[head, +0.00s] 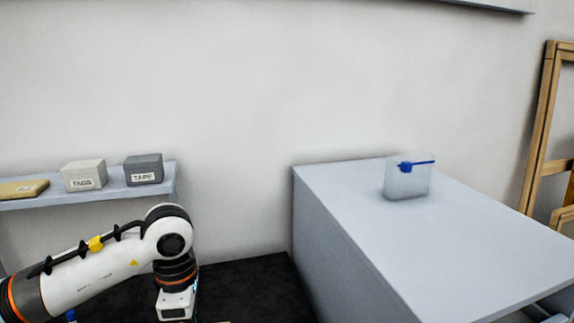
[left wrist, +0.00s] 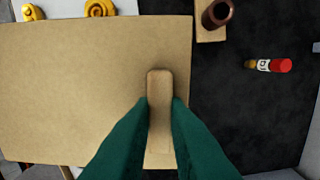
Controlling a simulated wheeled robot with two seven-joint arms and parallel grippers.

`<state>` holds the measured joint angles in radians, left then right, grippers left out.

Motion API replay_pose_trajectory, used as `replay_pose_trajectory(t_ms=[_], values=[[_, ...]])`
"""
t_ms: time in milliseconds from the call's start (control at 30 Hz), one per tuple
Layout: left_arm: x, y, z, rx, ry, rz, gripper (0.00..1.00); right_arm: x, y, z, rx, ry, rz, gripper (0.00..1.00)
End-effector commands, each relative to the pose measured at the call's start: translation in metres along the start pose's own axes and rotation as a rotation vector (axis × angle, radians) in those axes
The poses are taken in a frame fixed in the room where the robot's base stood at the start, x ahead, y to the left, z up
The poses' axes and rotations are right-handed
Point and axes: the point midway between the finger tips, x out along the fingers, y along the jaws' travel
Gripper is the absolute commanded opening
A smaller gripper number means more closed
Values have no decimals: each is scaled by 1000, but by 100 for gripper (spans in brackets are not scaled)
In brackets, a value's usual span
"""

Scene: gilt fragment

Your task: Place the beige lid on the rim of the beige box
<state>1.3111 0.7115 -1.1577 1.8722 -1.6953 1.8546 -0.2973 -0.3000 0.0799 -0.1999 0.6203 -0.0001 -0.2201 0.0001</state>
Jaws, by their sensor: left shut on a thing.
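The beige lid (left wrist: 80,90) is a large flat panel filling the left and middle of the left wrist view. A raised bar-like handle (left wrist: 159,84) with a rounded end stands on it. My left gripper (left wrist: 160,103), with dark green fingers, is shut on this handle, one finger on each side. In the head view my left arm bends downward at lower left, and its fingers are mostly below the picture. I cannot make out the beige box; the lid may hide it. My right gripper is in neither view.
A black surface (left wrist: 265,110) bears a red-capped bottle (left wrist: 270,65) and a brown cylinder (left wrist: 217,14) on a beige block (left wrist: 211,36). Yellow items (left wrist: 99,8) lie beyond the lid. A shelf (head: 100,194) holds grey boxes; a grey cabinet (head: 365,215) bears a translucent container (head: 407,184).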

Motion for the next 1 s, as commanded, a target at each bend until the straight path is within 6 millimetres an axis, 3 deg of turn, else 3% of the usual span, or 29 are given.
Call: replay_pose_trajectory(t_ms=[400, 600, 800, 1000], values=[[23, 32, 20, 1058, 0, 2, 0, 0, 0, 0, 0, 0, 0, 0], [31, 46, 26, 1477, 1, 2, 0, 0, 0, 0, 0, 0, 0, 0], [35, 53, 30, 1700, 2, 3, 0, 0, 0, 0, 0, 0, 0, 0], [35, 54, 30, 1746, 3, 2, 0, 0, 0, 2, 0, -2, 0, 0]])
